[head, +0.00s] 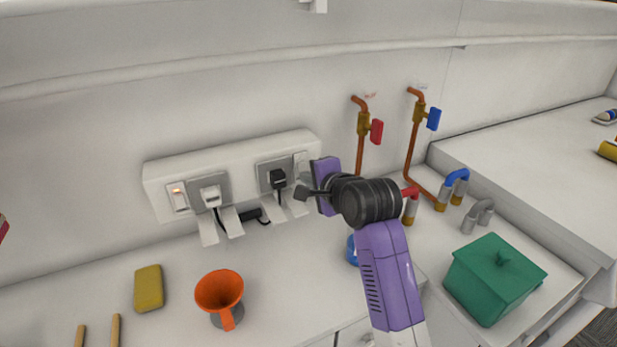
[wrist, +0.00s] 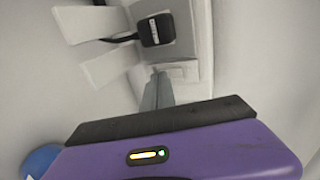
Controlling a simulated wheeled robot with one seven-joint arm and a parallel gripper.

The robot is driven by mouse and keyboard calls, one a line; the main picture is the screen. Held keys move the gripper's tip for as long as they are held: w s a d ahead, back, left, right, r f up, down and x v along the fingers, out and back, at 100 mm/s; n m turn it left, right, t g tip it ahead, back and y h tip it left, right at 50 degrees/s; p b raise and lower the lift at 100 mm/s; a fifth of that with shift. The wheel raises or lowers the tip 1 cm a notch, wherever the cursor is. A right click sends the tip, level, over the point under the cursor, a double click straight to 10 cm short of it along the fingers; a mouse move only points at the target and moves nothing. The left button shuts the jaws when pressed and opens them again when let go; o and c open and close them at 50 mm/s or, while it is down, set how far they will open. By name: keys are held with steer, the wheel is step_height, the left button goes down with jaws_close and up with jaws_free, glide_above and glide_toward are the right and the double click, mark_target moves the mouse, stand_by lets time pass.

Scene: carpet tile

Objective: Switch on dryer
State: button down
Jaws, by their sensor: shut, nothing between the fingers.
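A white double socket box (head: 235,146) is mounted on the wall. Its left socket holds a white plug (head: 211,196), and the rocker switch (head: 178,197) beside it shows a small orange light. Its right socket holds a black plug (head: 277,179), also in the wrist view (wrist: 157,31). The right rocker switch (head: 300,162) shows no light; in the wrist view it (wrist: 181,71) lies just beyond my fingertips. My gripper (head: 301,193) is shut and empty, close in front of the socket's right end. Its fingers show in the wrist view (wrist: 156,80); I cannot tell whether they touch the switch. No dryer is recognisable.
White tags (head: 231,222) and cables hang below the sockets. Copper pipes with a red valve handle (head: 376,132) and a blue one (head: 434,119) stand right of my gripper. An orange funnel (head: 219,290), a yellow sponge (head: 148,288) and a green box (head: 492,280) are below.

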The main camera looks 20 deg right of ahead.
steer(key=shift+w, duration=0.2)
stand_by(0.4)
steer(key=shift+r+p, duration=0.9)
steer(key=shift+p, duration=0.15)
steer(key=shift+f, duration=0.1)
steer(key=shift+s, duration=0.1)
